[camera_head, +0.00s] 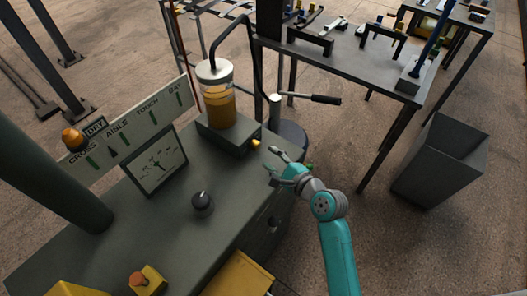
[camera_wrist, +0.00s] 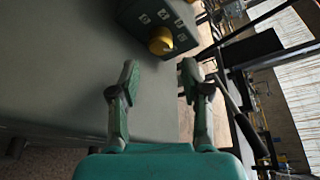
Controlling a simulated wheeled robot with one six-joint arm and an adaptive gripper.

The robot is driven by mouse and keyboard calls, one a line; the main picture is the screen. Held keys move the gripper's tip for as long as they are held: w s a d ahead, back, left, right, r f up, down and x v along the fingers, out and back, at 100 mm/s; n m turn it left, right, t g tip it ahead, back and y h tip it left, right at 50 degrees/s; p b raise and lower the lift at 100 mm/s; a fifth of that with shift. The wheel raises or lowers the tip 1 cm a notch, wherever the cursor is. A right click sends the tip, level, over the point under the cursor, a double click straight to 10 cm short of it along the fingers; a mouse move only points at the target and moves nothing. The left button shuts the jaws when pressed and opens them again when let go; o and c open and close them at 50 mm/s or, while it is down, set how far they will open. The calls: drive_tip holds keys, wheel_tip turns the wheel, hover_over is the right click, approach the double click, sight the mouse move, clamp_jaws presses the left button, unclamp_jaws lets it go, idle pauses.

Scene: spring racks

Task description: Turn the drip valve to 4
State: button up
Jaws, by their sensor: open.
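The drip valve appears to be the small yellow knob (camera_head: 256,143) on the dark box under the amber oil jar (camera_head: 220,108). In the wrist view the yellow knob (camera_wrist: 160,41) sits on the box face beside several small pale marks, too small to read. Its setting cannot be told. My gripper (camera_head: 272,160) is open and empty, just to the lower right of the knob in the head view. In the wrist view its two fingers (camera_wrist: 159,80) stand apart, with the knob beyond their tips; no contact shows.
The grey-green bench (camera_head: 160,225) holds a black dial knob (camera_head: 202,201), a gauge (camera_head: 158,163) and an orange button (camera_head: 138,279). A lever (camera_head: 312,98) sticks out behind my gripper. A dark bin (camera_head: 440,165) and a rack table (camera_head: 345,65) stand right.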

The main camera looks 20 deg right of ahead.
drive_tip(key=v, duration=0.4)
drive_tip(key=shift+s+d+r, duration=0.1)
drive_tip(key=shift+s, duration=0.3)
drive_tip(key=s+a+f+n+h, duration=0.1)
drive_tip(key=s+f+n+h, duration=0.2)
drive_tip(key=s, duration=0.7)
drive_tip(key=s+f+n+h, duration=0.2)
drive_tip(key=s+f+n, duration=0.25)
drive_tip(key=s, duration=0.45)
drive_tip(key=s+r+n, duration=0.4)
drive_tip(key=s+n, duration=0.3)
drive_tip(key=s, duration=0.2)
drive_tip(key=s+a+r+n, duration=0.1)
drive_tip(key=s+r+n, duration=0.4)
drive_tip(key=s, duration=0.4)
drive_tip(key=shift+a+n, duration=0.25)
drive_tip(key=shift+n, duration=0.6)
